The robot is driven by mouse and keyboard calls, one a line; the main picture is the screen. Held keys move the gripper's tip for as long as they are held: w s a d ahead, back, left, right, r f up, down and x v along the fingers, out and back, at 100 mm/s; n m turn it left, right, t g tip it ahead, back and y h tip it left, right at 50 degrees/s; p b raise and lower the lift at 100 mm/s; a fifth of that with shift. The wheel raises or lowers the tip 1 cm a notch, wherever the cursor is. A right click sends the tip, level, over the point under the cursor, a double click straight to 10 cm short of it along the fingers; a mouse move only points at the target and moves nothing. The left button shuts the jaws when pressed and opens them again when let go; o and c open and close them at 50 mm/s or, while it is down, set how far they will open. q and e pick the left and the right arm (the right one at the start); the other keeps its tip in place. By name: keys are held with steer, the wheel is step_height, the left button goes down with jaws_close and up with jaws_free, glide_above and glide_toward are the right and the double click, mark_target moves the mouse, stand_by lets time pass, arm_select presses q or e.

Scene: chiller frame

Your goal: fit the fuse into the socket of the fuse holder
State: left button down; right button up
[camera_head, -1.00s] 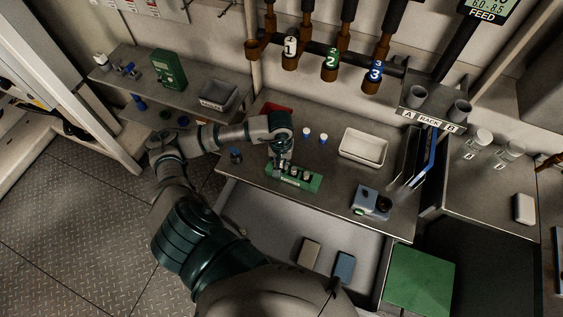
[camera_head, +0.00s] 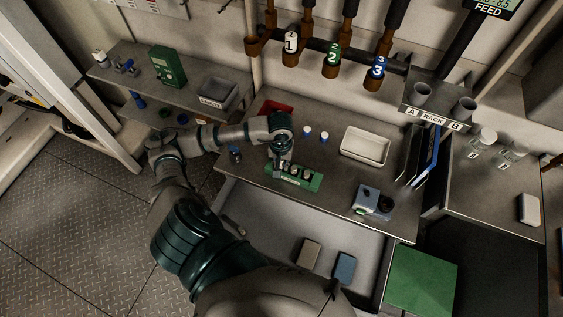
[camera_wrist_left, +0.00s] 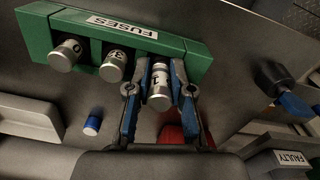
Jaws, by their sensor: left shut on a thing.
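A green block labelled FUSES (camera_head: 312,183) lies near the front edge of the workbench; it also shows in the left wrist view (camera_wrist_left: 200,50). Silver capped fuses stand in it: one marked 3 (camera_wrist_left: 113,66), one at its left end (camera_wrist_left: 66,56) and one marked 1 (camera_wrist_left: 159,92). My left gripper (camera_head: 279,168) is at the block's left end. In the wrist view its blue fingers (camera_wrist_left: 160,76) are shut on the fuse marked 1, one on each side. This fuse's far end is hidden against the block. I cannot tell which item is the fuse holder.
A grey-blue device with a black round part (camera_head: 371,203) stands right of the block. A white tray (camera_head: 364,147) and two small white-and-blue items (camera_head: 315,134) lie behind. A red tray (camera_head: 274,108) is behind my arm. An open drawer (camera_head: 270,225) sits below the bench front.

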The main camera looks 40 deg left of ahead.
arm_select(q)
steer(key=c, duration=0.9)
jaws_free()
steer(key=shift+c, duration=0.2)
step_height(320, 180, up, 12)
steer(key=shift+f, duration=0.1)
